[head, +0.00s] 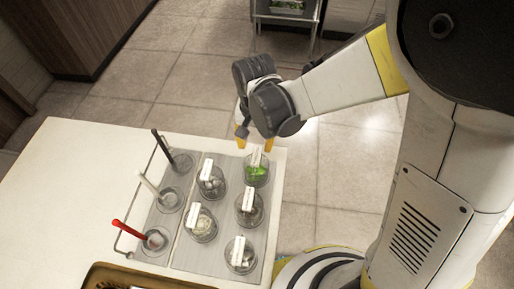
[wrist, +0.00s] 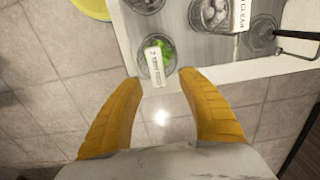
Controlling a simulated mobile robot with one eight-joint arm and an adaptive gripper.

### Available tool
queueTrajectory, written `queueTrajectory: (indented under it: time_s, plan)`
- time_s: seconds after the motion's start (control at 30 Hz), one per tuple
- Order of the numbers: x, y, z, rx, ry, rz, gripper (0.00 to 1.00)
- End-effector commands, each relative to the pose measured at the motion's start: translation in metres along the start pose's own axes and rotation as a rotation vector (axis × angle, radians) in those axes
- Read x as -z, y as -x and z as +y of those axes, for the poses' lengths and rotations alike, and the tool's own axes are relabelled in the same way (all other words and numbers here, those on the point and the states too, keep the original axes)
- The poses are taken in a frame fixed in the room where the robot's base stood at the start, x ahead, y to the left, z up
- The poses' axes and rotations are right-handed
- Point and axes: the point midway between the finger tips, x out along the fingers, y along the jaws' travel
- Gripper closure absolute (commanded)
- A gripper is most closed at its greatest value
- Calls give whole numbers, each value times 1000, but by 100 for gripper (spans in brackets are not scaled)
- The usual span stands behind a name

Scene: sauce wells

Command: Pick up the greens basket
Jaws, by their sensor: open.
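The greens basket (head: 257,172) is a round clear container with bright green contents and a white labelled piece across its top. It sits in the far right well of the grey counter insert. It also shows in the wrist view (wrist: 167,50), just beyond my fingertips. My gripper (head: 252,139) is above the counter's far edge, a little beyond the basket. In the wrist view its two yellow fingers (wrist: 159,81) are spread apart with nothing between them but floor and the counter edge. The basket's lower part is hidden in its well.
Several similar round containers with white labelled pieces, such as one (head: 211,181) left of the greens and one (head: 249,208) nearer, stand close by. A brown tray (head: 100,272) lies at the front. The counter's left (head: 75,190) is bare.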

Motion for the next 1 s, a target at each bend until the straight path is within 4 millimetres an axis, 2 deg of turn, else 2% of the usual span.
queueTrajectory:
  time_s: [0.13,0.37,0.6,0.63,0.77,0.8,1.0]
  plan:
    - [-3,-14,1,0,0,0,53]
    - [-9,-49,4,0,0,1,53]
    - [-9,-51,4,0,0,1,53]
    - [-9,-51,4,0,0,1,57]
    - [-9,-50,4,0,0,1,97]
    - [-9,-50,4,0,0,1,100]
    - [-9,-51,4,0,0,1,100]
